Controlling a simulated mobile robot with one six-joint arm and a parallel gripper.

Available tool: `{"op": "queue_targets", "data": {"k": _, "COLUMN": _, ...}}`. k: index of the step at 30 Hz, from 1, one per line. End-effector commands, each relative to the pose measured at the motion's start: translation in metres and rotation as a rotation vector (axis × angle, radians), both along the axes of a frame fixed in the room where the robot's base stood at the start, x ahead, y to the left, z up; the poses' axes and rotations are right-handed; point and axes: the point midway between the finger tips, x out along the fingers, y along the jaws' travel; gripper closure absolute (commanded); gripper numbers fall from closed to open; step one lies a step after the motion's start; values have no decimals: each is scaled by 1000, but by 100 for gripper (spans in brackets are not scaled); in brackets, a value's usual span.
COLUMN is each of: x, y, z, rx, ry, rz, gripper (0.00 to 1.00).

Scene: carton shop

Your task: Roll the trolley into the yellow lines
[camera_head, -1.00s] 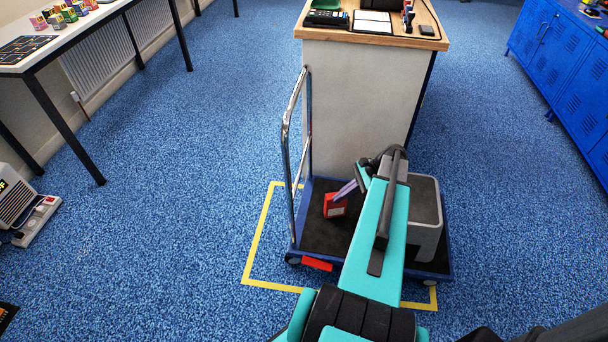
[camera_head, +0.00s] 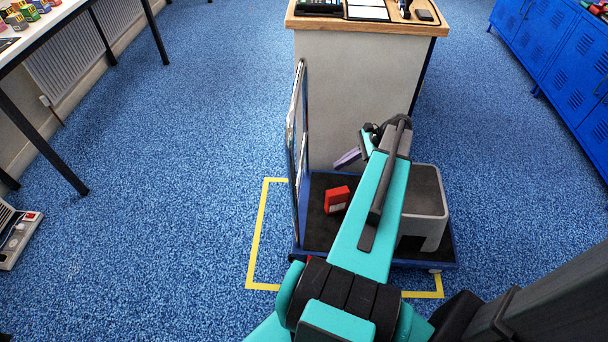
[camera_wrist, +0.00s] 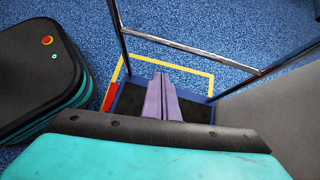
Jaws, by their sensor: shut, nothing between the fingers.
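The trolley (camera_head: 318,238) has a blue-edged black deck and a tall metal handle (camera_head: 297,140) at its left end. A red box (camera_head: 337,199) and a grey step stool (camera_head: 424,204) are on the deck. The yellow lines (camera_head: 257,235) show on the floor left of and in front of the trolley. Its right end seems to overhang the right line; my arm hides part of the front. My gripper (camera_head: 347,158) is shut and empty above the deck's back part, apart from the red box. In the wrist view, its lilac fingers (camera_wrist: 161,85) cover part of the deck (camera_wrist: 195,109).
A wood-topped counter (camera_head: 350,100) stands close behind the trolley. Blue lockers (camera_head: 560,60) stand at the right, and a table (camera_head: 50,35) with small coloured blocks at the left. The blue carpet left of the yellow lines is open.

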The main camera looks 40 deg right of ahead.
Motion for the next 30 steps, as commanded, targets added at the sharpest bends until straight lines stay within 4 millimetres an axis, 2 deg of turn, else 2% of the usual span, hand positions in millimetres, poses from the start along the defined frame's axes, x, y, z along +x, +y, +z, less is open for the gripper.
{"op": "queue_targets", "data": {"k": 14, "x": 11, "y": 13, "z": -7, "rx": 0, "ry": 1, "rz": 15, "gripper": 100}}
{"op": "queue_targets", "data": {"k": 30, "x": 43, "y": 51, "z": -57, "rx": 0, "ry": 1, "rz": 18, "gripper": 100}}
